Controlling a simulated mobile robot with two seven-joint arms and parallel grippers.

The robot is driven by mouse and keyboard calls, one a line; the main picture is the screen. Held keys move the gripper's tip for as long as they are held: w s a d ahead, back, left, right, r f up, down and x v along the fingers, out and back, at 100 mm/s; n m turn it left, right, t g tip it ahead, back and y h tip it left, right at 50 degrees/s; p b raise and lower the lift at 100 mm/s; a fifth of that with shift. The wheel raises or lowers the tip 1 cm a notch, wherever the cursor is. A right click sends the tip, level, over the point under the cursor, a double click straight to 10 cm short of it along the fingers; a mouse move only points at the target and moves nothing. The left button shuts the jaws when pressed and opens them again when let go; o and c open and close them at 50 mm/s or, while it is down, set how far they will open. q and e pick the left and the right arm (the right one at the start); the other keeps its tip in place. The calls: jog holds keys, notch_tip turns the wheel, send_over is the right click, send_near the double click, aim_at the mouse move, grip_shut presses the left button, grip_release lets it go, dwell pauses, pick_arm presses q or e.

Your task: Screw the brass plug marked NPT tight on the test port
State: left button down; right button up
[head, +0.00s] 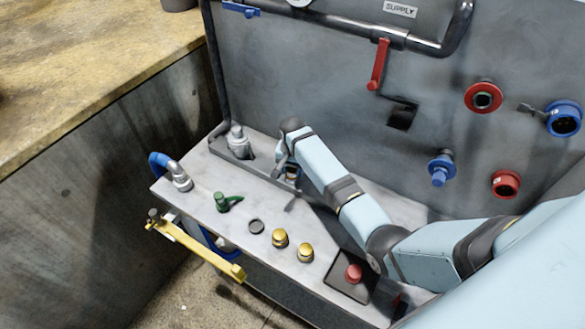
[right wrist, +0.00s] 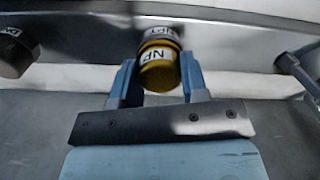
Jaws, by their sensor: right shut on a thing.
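In the right wrist view a yellow brass plug (right wrist: 158,70) with a white label, on which "NP" can be read, sits between the two blue fingers of my right gripper (right wrist: 158,84). The gripper is shut on it. In the head view my right gripper (head: 287,163) is at the back of the bench against the panel, and my arm hides most of the port. My left gripper is not in view.
Two other brass plugs (head: 280,238) (head: 305,252) stand on the bench top (head: 240,245), near a black disc (head: 256,226) and a green-handled valve (head: 226,202). A red button (head: 353,273) is at the right. A yellow bar (head: 195,248) juts from the front edge.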

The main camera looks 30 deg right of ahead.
jog(key=shift+m, duration=1.1)
jog(key=o, duration=1.1)
jog(key=shift+c, duration=0.2)
jog(key=shift+o, duration=0.2)
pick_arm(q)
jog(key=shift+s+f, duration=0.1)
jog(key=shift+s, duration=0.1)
pick_arm(e)
jog(key=shift+c, duration=0.4)
